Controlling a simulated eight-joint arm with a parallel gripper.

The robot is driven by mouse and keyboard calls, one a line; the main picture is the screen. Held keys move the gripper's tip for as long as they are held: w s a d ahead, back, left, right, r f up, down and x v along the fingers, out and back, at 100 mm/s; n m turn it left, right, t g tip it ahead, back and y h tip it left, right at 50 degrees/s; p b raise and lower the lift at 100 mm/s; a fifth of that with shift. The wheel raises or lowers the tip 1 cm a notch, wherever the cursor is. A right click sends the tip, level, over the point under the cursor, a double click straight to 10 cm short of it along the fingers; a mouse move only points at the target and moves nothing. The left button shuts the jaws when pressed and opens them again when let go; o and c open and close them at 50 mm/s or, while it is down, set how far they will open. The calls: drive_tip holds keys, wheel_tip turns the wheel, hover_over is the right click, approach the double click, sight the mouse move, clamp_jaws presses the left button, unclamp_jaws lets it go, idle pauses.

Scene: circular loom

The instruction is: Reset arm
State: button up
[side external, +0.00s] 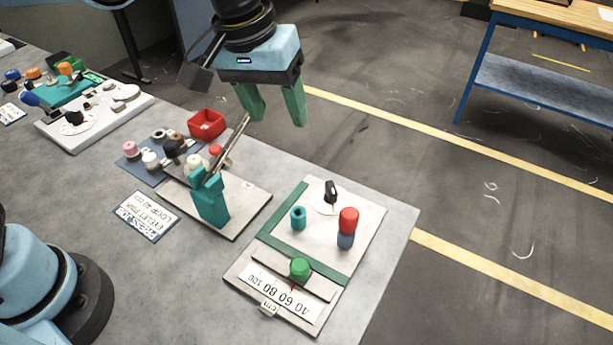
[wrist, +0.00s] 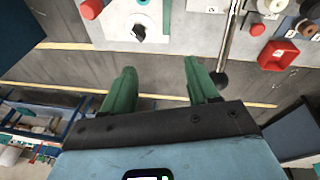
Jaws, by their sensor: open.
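My gripper (side external: 274,104) has two green fingers and hangs in the air above the far edge of the table. The fingers are apart with nothing between them. In the wrist view my gripper (wrist: 160,78) also shows open and empty, with the floor behind its fingers. The control board (side external: 370,222) lies at the table's near right corner. It carries a black knob (side external: 331,190), a red-topped cylinder (side external: 348,220), a teal cylinder (side external: 298,216) and a green slider knob (side external: 300,268) beside a printed scale.
A teal stand (side external: 211,203) with a slanted metal rod is left of the control board, below my gripper. A red bin (side external: 206,123) and a blue mat (side external: 146,171) with several spools are further left. A workbench (side external: 545,85) stands across the floor.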

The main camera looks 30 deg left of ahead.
drive_tip(key=s+a+f+m+t, duration=0.1)
drive_tip(key=s+a+f+t, duration=0.1)
drive_tip(key=a, duration=0.6)
drive_tip(key=s+a+f+m+t+y, duration=0.1)
drive_tip(key=s+a+f+t, duration=0.1)
drive_tip(key=a, duration=0.7)
drive_tip(key=shift+s+a+f+t, duration=0.3)
drive_tip(key=shift+s+f, duration=0.55)
drive_tip(key=shift+s, duration=0.2)
